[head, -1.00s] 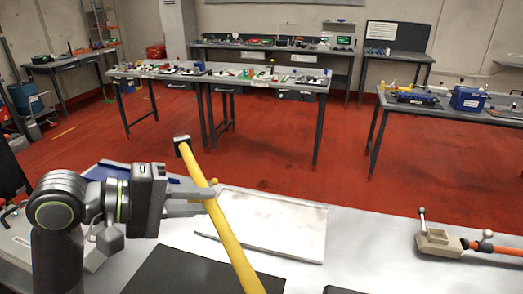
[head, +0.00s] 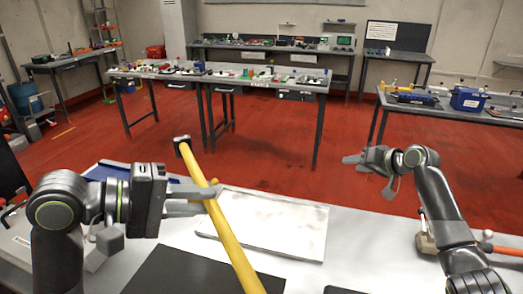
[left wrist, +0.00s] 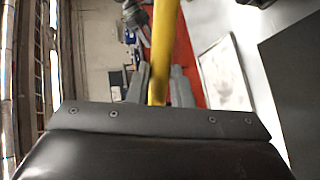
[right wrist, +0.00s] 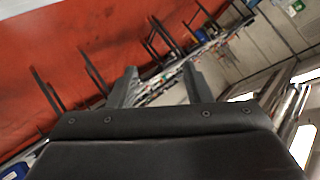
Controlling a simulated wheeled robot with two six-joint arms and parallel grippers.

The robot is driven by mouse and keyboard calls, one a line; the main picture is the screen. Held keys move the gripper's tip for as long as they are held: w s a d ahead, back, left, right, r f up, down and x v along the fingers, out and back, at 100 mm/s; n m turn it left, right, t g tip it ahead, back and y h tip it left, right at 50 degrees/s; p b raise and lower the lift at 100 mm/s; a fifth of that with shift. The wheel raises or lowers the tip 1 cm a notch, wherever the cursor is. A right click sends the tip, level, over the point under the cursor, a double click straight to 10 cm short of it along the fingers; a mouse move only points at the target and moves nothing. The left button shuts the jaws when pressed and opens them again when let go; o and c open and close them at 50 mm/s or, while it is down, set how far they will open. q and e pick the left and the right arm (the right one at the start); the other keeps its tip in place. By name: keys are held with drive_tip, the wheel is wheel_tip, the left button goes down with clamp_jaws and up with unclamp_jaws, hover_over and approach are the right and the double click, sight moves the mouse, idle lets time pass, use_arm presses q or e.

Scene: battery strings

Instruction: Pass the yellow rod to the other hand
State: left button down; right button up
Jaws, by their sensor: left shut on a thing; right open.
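The yellow rod (head: 229,241) is long and slanted, with a dark block at its upper end. My left gripper (head: 213,194) is shut on the rod's upper part and holds it above the table. The left wrist view shows the rod (left wrist: 161,50) between the fingers. The rod's lower end runs out of the bottom of the head view. My right gripper (head: 355,166) is open and empty, well to the right of the rod, its fingers pointing left. In the right wrist view its fingers (right wrist: 158,88) are apart with nothing between them.
A pale flat tray (head: 300,253) lies on the table below the rod. A dark mat (head: 165,272) lies at the front. A beige device with an orange handle (head: 426,244) is partly behind my right arm. Other benches stand far back across the red floor.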

drive_tip(key=s+a+r+g+y, duration=0.1)
drive_tip(key=a+r, duration=0.2)
drive_tip(key=a, duration=0.2)
drive_tip(key=s+a+r+y, duration=0.1)
drive_tip(key=a+r+y, duration=0.1)
drive_tip(key=a, duration=0.3)
drive_tip(key=n+g+y, duration=0.3)
drive_tip(key=n+g, duration=0.1)
drive_tip(key=g, duration=0.5)
approach(205, 181)
drive_tip(key=x, duration=1)
drive_tip(key=shift+w+a+f, duration=0.1)
drive_tip(key=shift+w+f, duration=0.2)
drive_tip(key=shift+f, duration=0.05)
clamp_jaws()
use_arm(q)
drive_tip(key=c, duration=1.2)
unclamp_jaws()
